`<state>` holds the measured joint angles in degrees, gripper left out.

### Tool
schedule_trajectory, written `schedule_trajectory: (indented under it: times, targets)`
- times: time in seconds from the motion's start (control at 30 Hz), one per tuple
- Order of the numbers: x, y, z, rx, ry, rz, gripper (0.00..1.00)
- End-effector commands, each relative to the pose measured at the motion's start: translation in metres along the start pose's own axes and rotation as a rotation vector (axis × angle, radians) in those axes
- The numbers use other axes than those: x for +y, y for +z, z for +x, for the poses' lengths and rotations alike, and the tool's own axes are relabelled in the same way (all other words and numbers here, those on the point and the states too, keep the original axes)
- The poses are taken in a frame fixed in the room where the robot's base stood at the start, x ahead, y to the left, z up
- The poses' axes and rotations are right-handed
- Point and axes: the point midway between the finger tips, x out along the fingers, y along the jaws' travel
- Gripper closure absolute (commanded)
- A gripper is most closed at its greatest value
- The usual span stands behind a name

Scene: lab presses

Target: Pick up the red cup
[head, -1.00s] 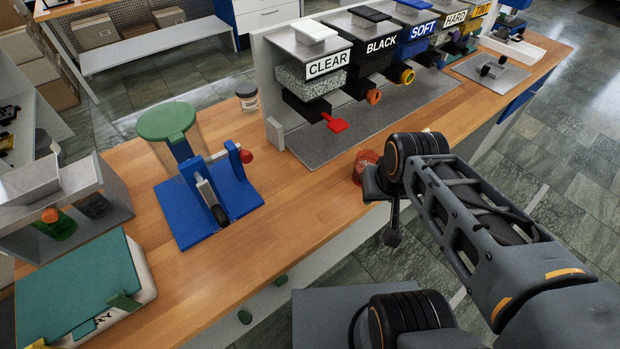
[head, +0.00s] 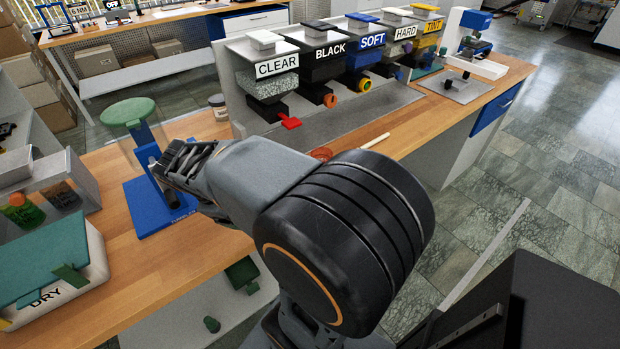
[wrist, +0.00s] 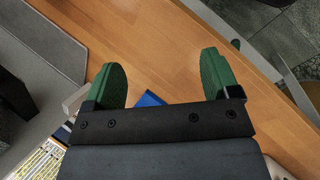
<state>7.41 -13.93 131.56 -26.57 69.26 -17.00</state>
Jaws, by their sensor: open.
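The red cup (head: 320,153) shows in the head view only as a small reddish patch on the wooden bench, in front of the dispenser rack. My arm hides the rest of it. In the wrist view my gripper (wrist: 162,82) is open, its two green fingers wide apart with nothing between them. Bare wooden bench (wrist: 165,50) lies beyond the fingers, and I see no cup in that view. In the head view my arm spans the bench toward the blue press, and the fingertips cannot be made out there.
A blue press (head: 150,205) with a green-topped hopper (head: 128,112) stands left of the cup. The rack with CLEAR (head: 277,66), BLACK and SOFT bins stands behind. A pale stick (head: 375,141) lies right of the cup. A DRY tray (head: 85,285) sits at front left.

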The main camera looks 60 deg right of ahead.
Motion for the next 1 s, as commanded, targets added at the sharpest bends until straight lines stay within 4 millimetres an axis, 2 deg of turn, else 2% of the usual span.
schedule_trajectory:
  times: [0.03,0.1,0.3,0.43,0.63,1.0]
  targets:
    - [0.016,-0.002,0.032,-0.138,0.046,-0.084,0.13]
    - [0.044,0.002,0.052,-0.325,0.105,-0.202,0.07]
    - [0.111,0.004,0.088,-0.795,0.192,-0.456,0.05]
    - [0.137,0.000,0.099,-1.003,0.209,-0.547,0.05]
    - [0.160,0.005,0.109,-1.150,0.213,-0.598,0.05]
    - [0.189,0.053,0.133,-1.163,0.214,-0.604,0.05]
